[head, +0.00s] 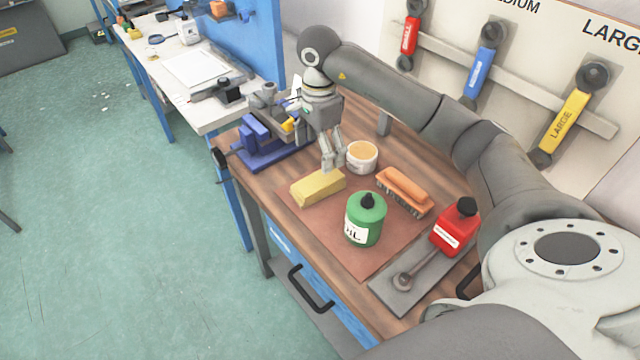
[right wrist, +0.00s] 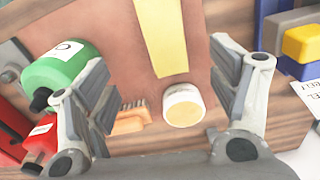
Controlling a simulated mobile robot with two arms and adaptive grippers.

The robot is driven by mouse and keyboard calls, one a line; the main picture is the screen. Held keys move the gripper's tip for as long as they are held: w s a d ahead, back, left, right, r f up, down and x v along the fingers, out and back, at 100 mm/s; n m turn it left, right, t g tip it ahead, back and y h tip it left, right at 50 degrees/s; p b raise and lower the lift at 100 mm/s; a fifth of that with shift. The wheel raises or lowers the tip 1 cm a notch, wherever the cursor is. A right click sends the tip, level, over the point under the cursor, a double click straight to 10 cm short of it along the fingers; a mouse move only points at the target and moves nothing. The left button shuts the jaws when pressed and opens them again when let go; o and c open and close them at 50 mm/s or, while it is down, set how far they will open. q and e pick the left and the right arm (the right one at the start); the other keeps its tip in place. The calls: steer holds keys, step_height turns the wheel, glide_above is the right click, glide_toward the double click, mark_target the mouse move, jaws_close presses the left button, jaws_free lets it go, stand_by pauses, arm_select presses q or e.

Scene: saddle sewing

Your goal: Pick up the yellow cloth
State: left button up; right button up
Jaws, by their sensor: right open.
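The yellow cloth (head: 318,187) looks like a folded, elongated block and lies on the brown mat (head: 362,258) on the workbench. In the right wrist view the yellow cloth (right wrist: 162,36) shows between my fingers, running up out of the picture. My right gripper (head: 329,160) is above and just behind the cloth, pointing down, apart from it as far as I can tell. In the right wrist view its fingers (right wrist: 163,60) are spread with nothing held. My left gripper is in neither view.
A round tub (head: 362,157) stands close beside the gripper. An orange brush (head: 405,190), a green oil can (head: 364,220) and a red bottle (head: 455,228) stand to the right. A blue vise (head: 262,146) is to the left. The mat's front-left area is clear.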

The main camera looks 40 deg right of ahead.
steer(key=shift+w+d+f, duration=0.1)
steer(key=shift+f, duration=0.5)
steer(key=p, duration=0.1)
glide_above(319, 180)
steer(key=f, duration=0.4)
steer(key=shift+s+f, duration=0.2)
steer(key=shift+f+p, duration=0.55)
steer(key=shift+f, duration=0.05)
steer(key=f, duration=0.2)
steer(key=f+p, duration=0.1)
steer(key=shift+w+f+p, duration=0.2)
steer(key=shift+f+p, duration=0.1)
steer(key=shift+f, duration=0.45)
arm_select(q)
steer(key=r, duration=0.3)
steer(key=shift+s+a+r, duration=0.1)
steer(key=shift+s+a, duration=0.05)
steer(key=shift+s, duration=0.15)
arm_select(e)
steer(key=shift+c, duration=0.2)
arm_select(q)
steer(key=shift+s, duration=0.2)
arm_select(e)
steer(key=c, duration=1.1)
steer(key=shift+o, duration=0.2)
steer(key=shift+r, duration=0.1)
